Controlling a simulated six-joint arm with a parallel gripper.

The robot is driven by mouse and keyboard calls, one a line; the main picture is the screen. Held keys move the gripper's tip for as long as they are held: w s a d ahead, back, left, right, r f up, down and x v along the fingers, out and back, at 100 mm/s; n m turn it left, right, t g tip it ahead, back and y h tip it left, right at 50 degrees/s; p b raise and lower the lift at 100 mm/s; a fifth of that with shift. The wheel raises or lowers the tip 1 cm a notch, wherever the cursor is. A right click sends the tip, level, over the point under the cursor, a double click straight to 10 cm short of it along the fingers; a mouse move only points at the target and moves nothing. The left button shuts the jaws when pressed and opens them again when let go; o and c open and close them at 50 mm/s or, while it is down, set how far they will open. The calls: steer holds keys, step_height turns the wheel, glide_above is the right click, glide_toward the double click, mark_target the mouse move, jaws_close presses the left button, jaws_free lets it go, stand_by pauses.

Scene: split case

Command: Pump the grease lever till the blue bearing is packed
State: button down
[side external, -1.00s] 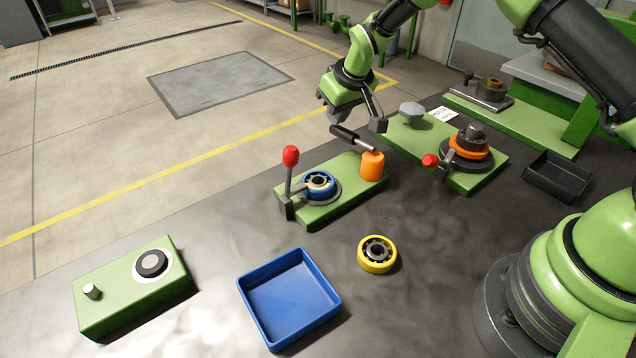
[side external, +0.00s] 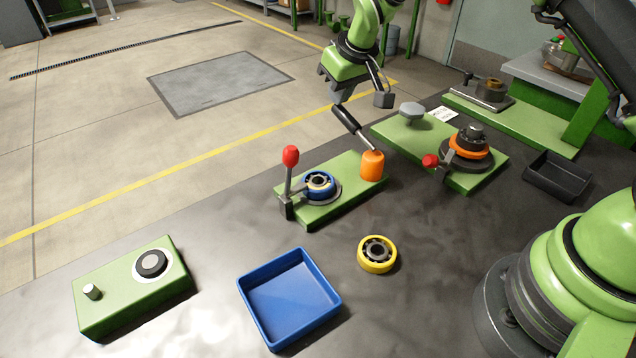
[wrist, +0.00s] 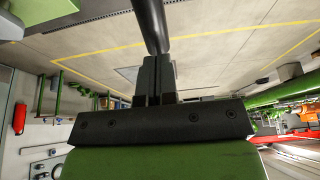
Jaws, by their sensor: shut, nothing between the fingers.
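The grease lever, with its black grip (side external: 346,120) and thin rod, slants up to the left from the orange grease pot (side external: 371,166) on a green base plate (side external: 325,208). The blue bearing (side external: 318,184) sits on a round seat on the same plate, beside an upright red-knobbed lever (side external: 290,157). My gripper (side external: 337,98) is shut and empty, at the upper end of the black grip. In the wrist view the shut fingers (wrist: 155,78) meet the dark grip (wrist: 151,25) in the picture; whether they touch it is unclear.
A yellow bearing (side external: 377,254) and a blue tray (side external: 247,298) lie in front. A green box with a dark button (side external: 151,263) is at left. Another green plate with an orange-ringed fixture (side external: 470,146) and a black tray (side external: 556,177) are at right.

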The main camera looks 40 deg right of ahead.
steer(key=shift+s+r, duration=0.2)
steer(key=shift+r, duration=3.3)
steer(key=s+a+r+m+t+y, duration=0.1)
steer(key=s+a+r+m, duration=0.1)
steer(key=s+r, duration=1.05)
steer(key=s+a+f+m+t+y, duration=0.1)
steer(key=s+a+m, duration=0.1)
steer(key=s, duration=1.6)
steer(key=shift+f+t, duration=0.2)
steer(key=shift+t, duration=0.2)
steer(key=shift+w+a, duration=0.1)
